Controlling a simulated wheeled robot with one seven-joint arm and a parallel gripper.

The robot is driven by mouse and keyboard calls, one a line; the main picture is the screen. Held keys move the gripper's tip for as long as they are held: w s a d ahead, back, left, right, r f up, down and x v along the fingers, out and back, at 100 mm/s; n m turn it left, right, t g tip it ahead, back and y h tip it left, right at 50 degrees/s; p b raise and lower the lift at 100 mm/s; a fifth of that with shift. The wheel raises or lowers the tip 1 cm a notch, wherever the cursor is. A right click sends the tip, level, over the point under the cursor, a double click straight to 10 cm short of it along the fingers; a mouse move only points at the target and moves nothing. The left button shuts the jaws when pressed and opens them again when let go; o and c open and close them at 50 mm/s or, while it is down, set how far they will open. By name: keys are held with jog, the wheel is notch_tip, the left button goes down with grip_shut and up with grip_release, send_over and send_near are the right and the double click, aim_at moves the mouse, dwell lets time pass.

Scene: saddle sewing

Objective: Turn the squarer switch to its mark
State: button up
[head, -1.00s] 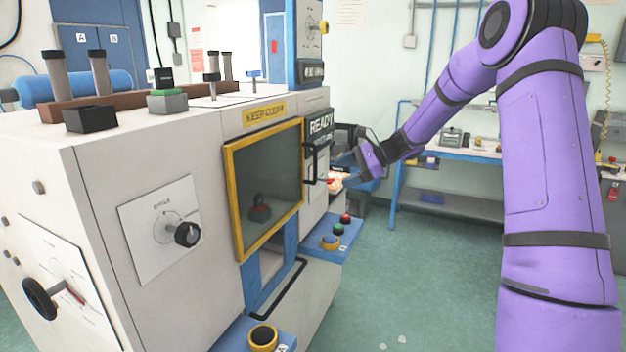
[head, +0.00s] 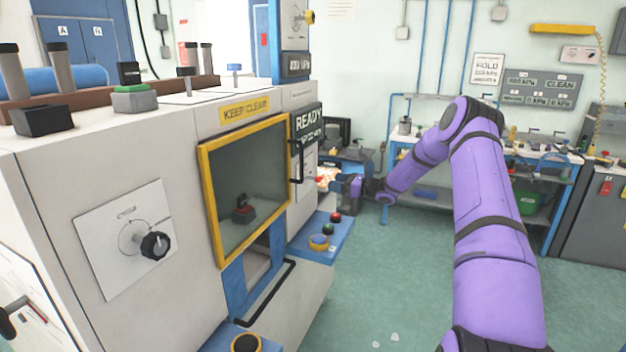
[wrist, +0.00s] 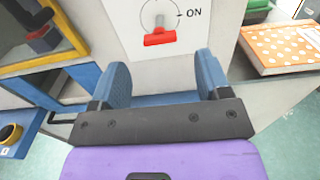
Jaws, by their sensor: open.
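In the wrist view, a red-handled switch (wrist: 159,38) is on a white plate (wrist: 120,25) with a round dial outline. Its handle lies crosswise below the dial, and an "ON" mark is printed to the right. No squarer name is readable on the plate. My gripper (wrist: 163,80) is open and empty, its two blue fingers spread below the red handle and apart from it. In the head view, my gripper (head: 352,186) is small, at the far right end of the machine; the red switch cannot be made out there.
The white machine (head: 60,200) has a cycle knob (head: 155,245), a yellow-framed window (head: 203,195) and a blue button shelf (head: 325,247). An orange dotted book (wrist: 285,45) lies right of the fingers. The green floor (head: 400,280) is open to the right.

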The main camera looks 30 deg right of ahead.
aim_at(315, 178)
jog(key=x, duration=0.8)
jog(key=shift+w+a, duration=0.25)
jog(key=c, duration=0.9)
